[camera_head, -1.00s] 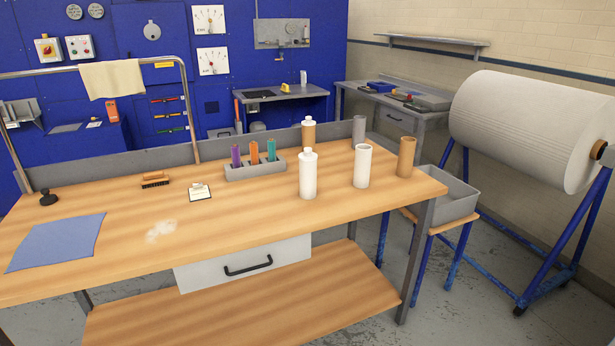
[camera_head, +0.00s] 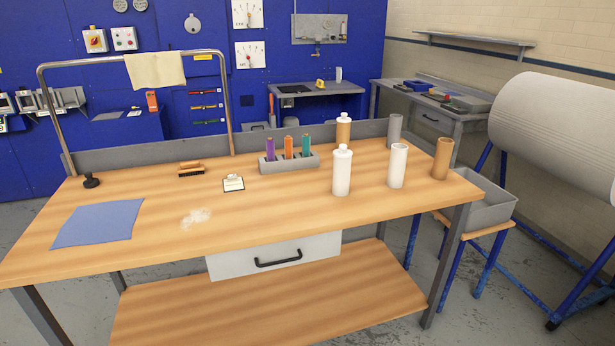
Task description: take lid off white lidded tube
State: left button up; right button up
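The white lidded tube (camera_head: 342,172) stands upright on the wooden table, right of the middle. Its white lid (camera_head: 343,149) with a small knob is on top. A tan tube with a white lid (camera_head: 343,129) stands behind it. An open white tube (camera_head: 397,166) stands to its right. Neither of my grippers shows in the head view.
A brown tube (camera_head: 442,158) and a grey tube (camera_head: 394,130) stand nearby on the right. A grey holder (camera_head: 289,164) with coloured sticks is left of the white lidded tube.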

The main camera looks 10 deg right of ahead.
aim_at(341, 167)
jog(key=i+l+u, duration=0.1)
jog(key=l+u, duration=0.6)
jog(key=i+l+u, duration=0.1)
jog(key=l+u, duration=0.2)
